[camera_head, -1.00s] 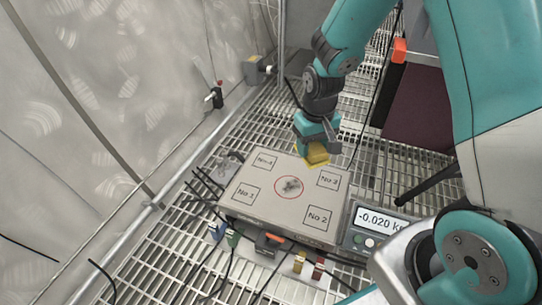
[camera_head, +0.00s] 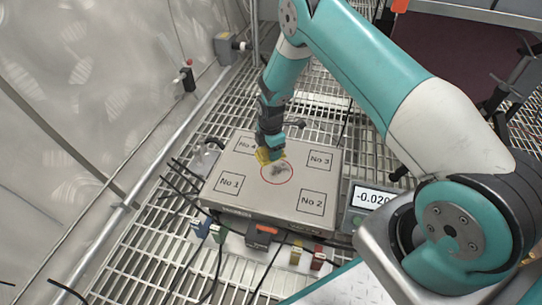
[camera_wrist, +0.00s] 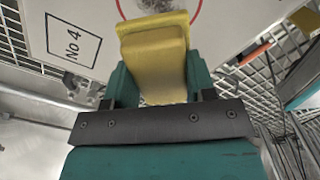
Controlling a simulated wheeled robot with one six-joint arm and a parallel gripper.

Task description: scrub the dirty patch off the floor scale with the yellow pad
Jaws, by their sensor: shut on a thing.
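The floor scale (camera_head: 240,196) is a flat light-grey plate with four labelled squares and a red circle in its middle. The dirty patch (camera_head: 281,169) is a dark smudge inside the circle. My gripper (camera_head: 268,148) is shut on the yellow pad (camera_head: 263,156), at the far-left edge of the circle beside the patch. The wrist view shows the pad (camera_wrist: 157,62) between the teal fingers, with a bit of the patch (camera_wrist: 152,5) just beyond its far edge. I cannot tell whether the pad touches the plate.
The scale's display (camera_head: 371,198) reads about -0.020 at the right. Black cables (camera_head: 216,262) and small coloured connectors (camera_head: 306,258) lie along the near side. A pipe (camera_head: 150,180) runs along the left wall. Open grating surrounds the scale.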

